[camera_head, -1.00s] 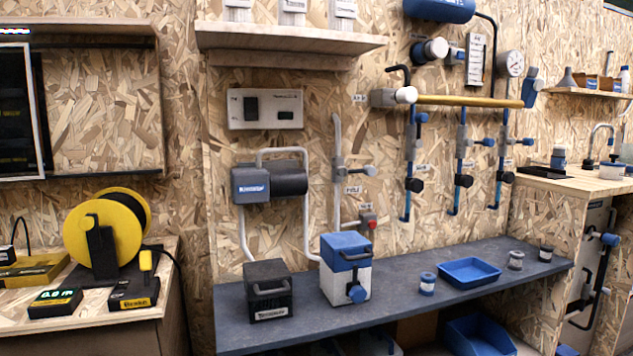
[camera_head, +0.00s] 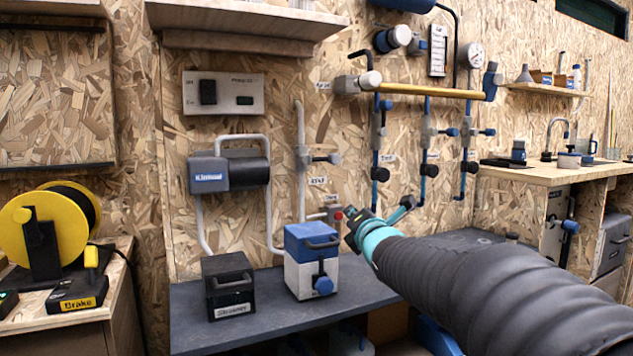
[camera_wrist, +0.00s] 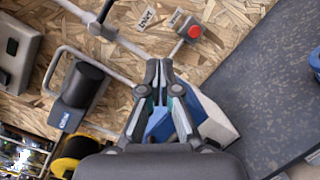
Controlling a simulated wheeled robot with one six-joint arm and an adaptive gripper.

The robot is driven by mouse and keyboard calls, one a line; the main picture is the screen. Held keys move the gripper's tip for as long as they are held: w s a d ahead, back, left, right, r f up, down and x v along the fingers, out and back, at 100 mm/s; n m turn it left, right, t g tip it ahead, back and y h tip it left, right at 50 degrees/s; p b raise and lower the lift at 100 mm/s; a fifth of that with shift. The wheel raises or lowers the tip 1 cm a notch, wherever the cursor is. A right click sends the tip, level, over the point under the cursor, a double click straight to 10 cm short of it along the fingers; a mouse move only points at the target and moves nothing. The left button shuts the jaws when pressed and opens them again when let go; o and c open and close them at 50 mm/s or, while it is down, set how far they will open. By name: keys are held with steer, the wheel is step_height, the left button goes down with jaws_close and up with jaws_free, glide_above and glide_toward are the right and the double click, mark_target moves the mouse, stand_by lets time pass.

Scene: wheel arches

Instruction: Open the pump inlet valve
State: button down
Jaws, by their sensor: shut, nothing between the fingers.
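A grey lever valve (camera_head: 304,157) sits on the vertical grey pipe right of the wall-mounted pump (camera_head: 230,172). Its lever points right, across the pipe. A small label, too blurred to read surely, is below it. In the wrist view the valve (camera_wrist: 102,28) is at the upper left, with the pump (camera_wrist: 82,84) at the left. My gripper (camera_head: 352,222) is below and right of the valve, apart from it, near the red button.
The blue-and-white box (camera_head: 312,258) and a black box (camera_head: 229,286) stand on the grey bench (camera_head: 190,325). A red button (camera_wrist: 194,31) is on the wall near my fingers. Several blue valve pipes (camera_head: 424,175) are at the right. The wall around the lever is clear.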

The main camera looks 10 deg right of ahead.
mark_target(322, 159)
steer(key=w+a+r+n+y+p, duration=0.1)
steer(key=w+r+n, duration=0.2)
steer(key=w, duration=0.4)
steer(key=w+r+n+t+y+p, duration=0.1)
steer(key=w+r+n+p, duration=0.1)
steer(key=w, duration=0.5)
steer(key=shift+a+r+n+t+y, duration=0.35)
steer(key=shift+r+n, duration=0.25)
steer(key=shift+r, duration=0.5)
